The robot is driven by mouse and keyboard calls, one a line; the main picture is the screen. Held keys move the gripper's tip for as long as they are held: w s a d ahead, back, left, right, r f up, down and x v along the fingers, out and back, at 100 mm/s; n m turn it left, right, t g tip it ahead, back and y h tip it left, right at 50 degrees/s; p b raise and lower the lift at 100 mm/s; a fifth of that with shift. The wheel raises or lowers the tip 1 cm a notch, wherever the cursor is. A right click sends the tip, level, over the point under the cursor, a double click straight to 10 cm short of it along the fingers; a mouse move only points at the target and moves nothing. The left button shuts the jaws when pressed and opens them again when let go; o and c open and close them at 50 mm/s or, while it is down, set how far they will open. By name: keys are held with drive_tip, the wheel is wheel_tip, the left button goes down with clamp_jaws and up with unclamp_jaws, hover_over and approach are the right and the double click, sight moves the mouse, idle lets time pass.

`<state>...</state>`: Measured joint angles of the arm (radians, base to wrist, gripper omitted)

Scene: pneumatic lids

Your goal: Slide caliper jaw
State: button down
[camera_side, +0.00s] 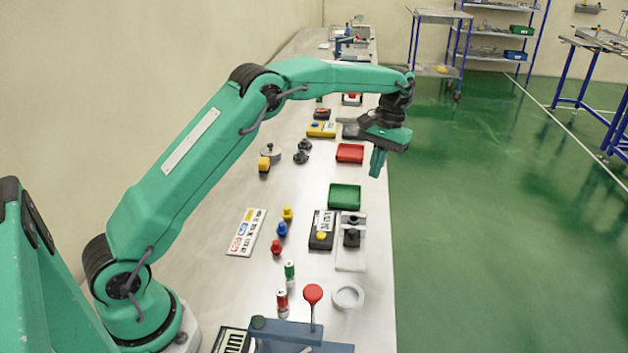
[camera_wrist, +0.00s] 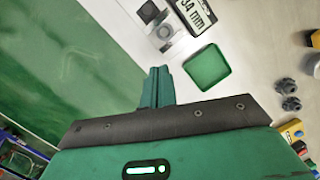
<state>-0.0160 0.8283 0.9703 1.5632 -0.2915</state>
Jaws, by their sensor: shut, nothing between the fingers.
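What looks like the caliper is a pale plate (camera_side: 350,259) with a dark sliding block (camera_side: 351,236) on it, near the bench's right edge. In the wrist view the plate (camera_wrist: 130,7) shows at the top, partly cut off. A black readout box (camera_side: 318,240) stands directly left of it; its display (camera_wrist: 194,14) reads "34 mm" in the wrist view. My gripper (camera_side: 377,163) is shut and empty, pointing down beyond the plate, around the bench's right edge. In the wrist view its closed fingers (camera_wrist: 156,86) are apart from the plate and block.
A green tray (camera_side: 345,196) lies just beyond the plate, and a red tray (camera_side: 350,153) farther back. A white ring (camera_side: 348,297) and a red-knobbed lever (camera_side: 313,294) stand nearer. Coloured knobs (camera_side: 282,229) lie left. Green floor (camera_side: 480,230) lies right of the bench.

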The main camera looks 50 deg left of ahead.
drive_tip(key=shift+f, duration=0.1)
approach(359, 227)
drive_tip(key=f, duration=0.1)
drive_tip(key=w+f, duration=0.1)
drive_tip(key=f, duration=0.1)
drive_tip(key=a+f, duration=0.1)
drive_tip(key=f, duration=0.1)
drive_tip(key=shift+w+a+f, duration=0.1)
drive_tip(key=shift+w+f, duration=0.05)
drive_tip(key=shift+w, duration=0.05)
drive_tip(key=shift+s+d+f, duration=0.1)
drive_tip(key=shift+s+d, duration=0.1)
drive_tip(key=shift+s, duration=0.4)
drive_tip(key=shift+s+d+f, duration=0.1)
drive_tip(key=shift+s+d, duration=0.1)
drive_tip(key=shift+s, duration=0.45)
drive_tip(key=shift+s+d+f, duration=0.1)
drive_tip(key=shift+s+d, duration=0.1)
drive_tip(key=shift+s, duration=0.4)
drive_tip(key=shift+s+d, duration=1.4)
